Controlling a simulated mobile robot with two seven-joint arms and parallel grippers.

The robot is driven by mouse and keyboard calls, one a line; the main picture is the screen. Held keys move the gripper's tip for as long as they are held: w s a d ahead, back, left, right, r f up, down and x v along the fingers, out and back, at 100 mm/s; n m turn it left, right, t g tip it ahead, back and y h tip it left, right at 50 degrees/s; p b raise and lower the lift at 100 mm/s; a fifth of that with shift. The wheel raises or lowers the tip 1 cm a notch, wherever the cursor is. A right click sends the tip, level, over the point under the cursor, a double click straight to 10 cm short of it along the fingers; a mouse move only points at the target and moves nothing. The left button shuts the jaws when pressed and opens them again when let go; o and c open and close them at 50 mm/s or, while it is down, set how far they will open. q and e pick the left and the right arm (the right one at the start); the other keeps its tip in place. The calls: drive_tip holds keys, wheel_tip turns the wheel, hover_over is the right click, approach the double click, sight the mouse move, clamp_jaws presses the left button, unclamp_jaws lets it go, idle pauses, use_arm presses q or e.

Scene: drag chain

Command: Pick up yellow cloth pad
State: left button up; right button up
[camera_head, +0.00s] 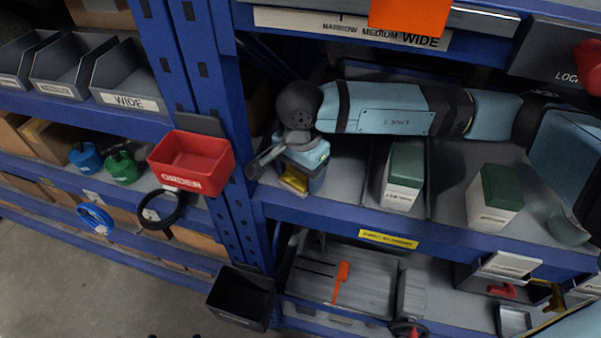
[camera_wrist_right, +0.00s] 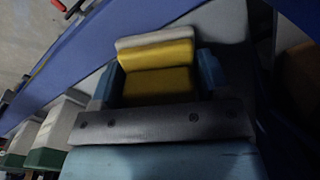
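The yellow cloth pad (camera_head: 293,180) is at the front of the middle shelf, mostly covered by my right gripper (camera_head: 300,172). In the right wrist view the yellow pad (camera_wrist_right: 157,80) sits between the two blue fingers of my right gripper (camera_wrist_right: 160,82). It has a pale grey strip along its far edge. It fills the width between the fingers, with no clear gap at either side. The wrist view is dark, so the exact contact is hard to see. My left gripper is in neither view.
Green-and-white boxes (camera_head: 404,175) and (camera_head: 493,198) stand right of my gripper on the shelf. A blue upright (camera_head: 222,130) is close on its left, with a red ORDER bin (camera_head: 191,162) beyond. A shelf above limits height. The floor (camera_head: 70,285) is clear.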

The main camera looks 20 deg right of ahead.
drive_tip(key=shift+c, duration=1)
drive_tip(key=shift+r, duration=0.15)
drive_tip(key=shift+r+b, duration=0.45)
drive_tip(key=shift+r, duration=0.1)
wheel_tip(320, 180, up, 2)
drive_tip(key=shift+r+b, duration=0.1)
drive_tip(key=shift+b, duration=0.5)
drive_tip(key=w+d+b, duration=0.1)
drive_tip(key=w+d, duration=0.1)
drive_tip(key=d, duration=0.3)
drive_tip(key=w+d+b, duration=0.2)
drive_tip(key=d, duration=0.3)
drive_tip(key=w+d+b, duration=0.1)
drive_tip(key=d, duration=0.5)
drive_tip(key=shift+w+b, duration=0.3)
drive_tip(key=shift+w, duration=0.1)
drive_tip(key=shift+w+d, duration=0.15)
drive_tip(key=shift+d, duration=0.35)
